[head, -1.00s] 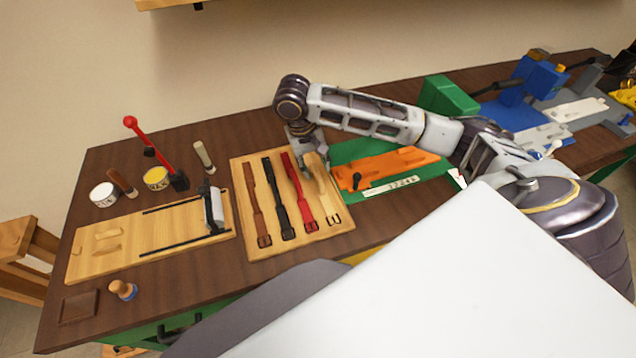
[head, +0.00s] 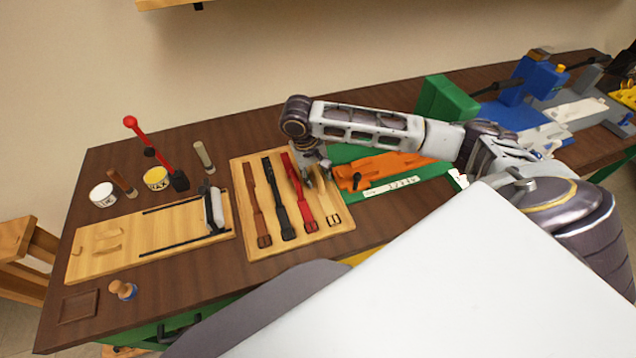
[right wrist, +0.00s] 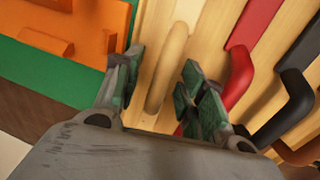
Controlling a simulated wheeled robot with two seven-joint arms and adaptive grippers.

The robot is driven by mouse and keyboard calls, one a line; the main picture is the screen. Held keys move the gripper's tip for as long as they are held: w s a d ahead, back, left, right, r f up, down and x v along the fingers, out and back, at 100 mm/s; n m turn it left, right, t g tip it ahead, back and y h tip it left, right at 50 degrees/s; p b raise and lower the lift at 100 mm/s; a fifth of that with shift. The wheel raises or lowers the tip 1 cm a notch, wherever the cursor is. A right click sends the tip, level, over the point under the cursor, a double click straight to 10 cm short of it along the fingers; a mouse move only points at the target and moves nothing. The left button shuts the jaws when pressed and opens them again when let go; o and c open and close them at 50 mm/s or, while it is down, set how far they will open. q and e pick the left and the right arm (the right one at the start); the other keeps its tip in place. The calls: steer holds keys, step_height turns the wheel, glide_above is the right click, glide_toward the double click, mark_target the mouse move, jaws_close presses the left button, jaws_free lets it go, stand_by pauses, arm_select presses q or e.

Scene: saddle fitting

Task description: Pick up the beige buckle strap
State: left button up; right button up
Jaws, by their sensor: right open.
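The beige buckle strap (head: 331,205) lies at the right end of a row of straps on a wooden board (head: 344,227). Its upper part is hidden by my right gripper in the head view. In the right wrist view the beige strap (right wrist: 166,75) runs between the two fingers. My right gripper (head: 318,177) is open over the strap, with one finger (right wrist: 122,78) on the orange side and the other (right wrist: 193,95) on the red strap's side. I cannot tell how far above the board the fingertips are. My left gripper is not in view.
Red (head: 299,190), black (head: 276,195) and brown (head: 256,200) straps lie left of the beige one, the red one close by. An orange fixture (head: 400,164) on a green mat (head: 345,152) is just right of the board. A clamp board (head: 120,243) stands left.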

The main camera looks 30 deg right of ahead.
mark_target(316, 172)
jaws_close()
stand_by(0.3)
steer(key=shift+r, duration=0.15)
steer(key=shift+r, duration=4.85)
